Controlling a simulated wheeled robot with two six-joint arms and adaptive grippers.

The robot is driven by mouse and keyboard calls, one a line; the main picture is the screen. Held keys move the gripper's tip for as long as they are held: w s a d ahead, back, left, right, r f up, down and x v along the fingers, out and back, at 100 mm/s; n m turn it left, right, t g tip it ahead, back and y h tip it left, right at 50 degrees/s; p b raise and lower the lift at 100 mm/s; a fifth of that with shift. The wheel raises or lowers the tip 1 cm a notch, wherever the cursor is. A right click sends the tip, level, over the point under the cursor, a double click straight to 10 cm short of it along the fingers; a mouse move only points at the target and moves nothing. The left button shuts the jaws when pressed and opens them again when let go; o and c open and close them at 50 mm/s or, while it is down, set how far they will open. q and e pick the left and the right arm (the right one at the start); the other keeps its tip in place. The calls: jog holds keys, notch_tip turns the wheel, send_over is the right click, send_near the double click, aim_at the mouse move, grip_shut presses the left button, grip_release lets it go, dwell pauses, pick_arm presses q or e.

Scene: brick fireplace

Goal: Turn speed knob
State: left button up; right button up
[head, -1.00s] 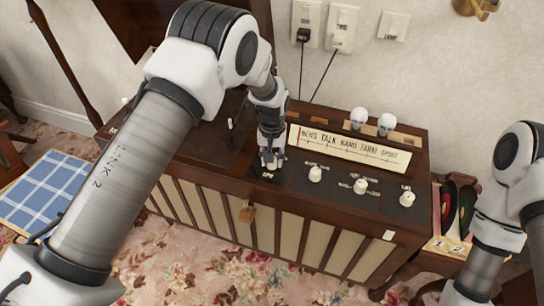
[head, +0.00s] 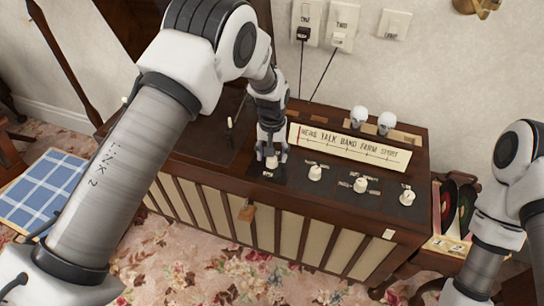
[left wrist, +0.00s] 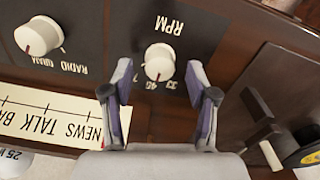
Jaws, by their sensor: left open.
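The speed knob is a small white dial marked RPM on the cabinet's dark panel. It shows in the left wrist view (left wrist: 159,62) with 45 and 33 marks by it, and in the head view (head: 271,162) just under my left gripper. My left gripper (head: 271,153) is open and empty. In the left wrist view its fingers (left wrist: 159,74) stand on either side of the knob, with visible gaps, so I see no grip on it. The exact height above the panel is hard to tell. My right gripper is outside the frames.
Other white knobs stand to the right, including the radio/gram knob (left wrist: 38,37). The station strip (head: 350,146) is behind them, with two small white heads (head: 359,117) beyond. Black cords hang from the wall sockets. A record rack (head: 452,215) stands right of the cabinet.

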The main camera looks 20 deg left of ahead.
pick_arm(q)
notch_tip(320, 180, up, 10)
jog(key=shift+r, duration=0.15)
dwell(0.3)
jog(key=s+f, duration=0.1)
jog(key=f, duration=0.1)
jog(key=s+f+g, duration=0.1)
jog(key=s+f, duration=0.1)
jog(key=s+a+f+g+p, duration=0.1)
jog(key=f, duration=0.1)
jog(key=shift+s+f, duration=0.15)
jog(key=shift+s, duration=0.1)
jog(key=s+a+f+p, duration=0.15)
jog(key=s+f, duration=0.35)
jog(key=s, duration=0.7)
jog(key=s+a+f+g, duration=0.1)
jog(key=s+a+f, duration=0.3)
jog(key=s, duration=0.7)
jog(key=s+a+f+p, duration=0.1)
jog(key=s+f, duration=0.5)
jog(key=s, duration=0.6)
jog(key=w+m+t, duration=0.1)
jog(key=w, duration=0.1)
jog(key=w+r+t, duration=0.1)
jog(key=w+t, duration=0.1)
jog(key=shift+w+m, duration=0.15)
jog(key=shift+m, duration=0.25)
